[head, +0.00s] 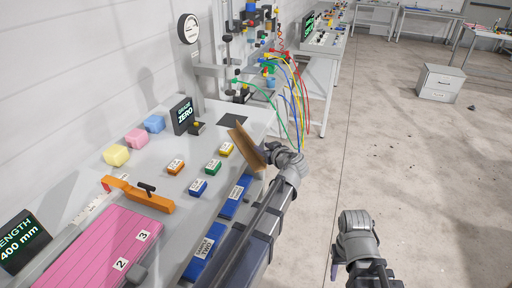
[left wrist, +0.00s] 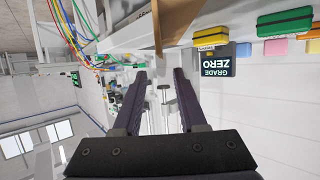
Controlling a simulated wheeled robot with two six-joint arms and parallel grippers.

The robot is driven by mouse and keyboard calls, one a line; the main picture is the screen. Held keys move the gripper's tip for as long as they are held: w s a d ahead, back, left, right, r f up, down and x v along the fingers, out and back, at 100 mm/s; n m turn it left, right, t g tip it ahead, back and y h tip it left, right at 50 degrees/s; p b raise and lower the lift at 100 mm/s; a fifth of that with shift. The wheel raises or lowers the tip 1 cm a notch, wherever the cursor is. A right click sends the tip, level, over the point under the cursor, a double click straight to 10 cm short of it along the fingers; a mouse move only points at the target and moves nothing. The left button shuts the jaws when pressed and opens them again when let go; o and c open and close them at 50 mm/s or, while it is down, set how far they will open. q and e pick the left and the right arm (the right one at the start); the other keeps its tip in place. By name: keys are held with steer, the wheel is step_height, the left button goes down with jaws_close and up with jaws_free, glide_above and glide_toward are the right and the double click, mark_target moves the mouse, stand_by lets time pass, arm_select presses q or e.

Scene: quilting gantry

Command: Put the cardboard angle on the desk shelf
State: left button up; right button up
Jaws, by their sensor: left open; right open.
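The brown cardboard angle (head: 247,146) stands tilted at the right edge of the grey table in the head view, close beside my left gripper (head: 287,160). Whether the gripper touches the angle, I cannot tell. My right gripper (head: 357,222) is over the floor, open and away from the table. I cannot make out which surface is the desk shelf.
Coloured cables (head: 290,85) hang behind the left gripper.

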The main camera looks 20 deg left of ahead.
mark_target(252, 142)
arm_select(q)
steer(key=shift+b+x, duration=1.6)
steer(key=shift+x, duration=3.65)
steer(key=shift+s+f, duration=0.1)
steer(key=shift+s, duration=0.05)
steer(key=shift+c, duration=0.3)
jaws_close()
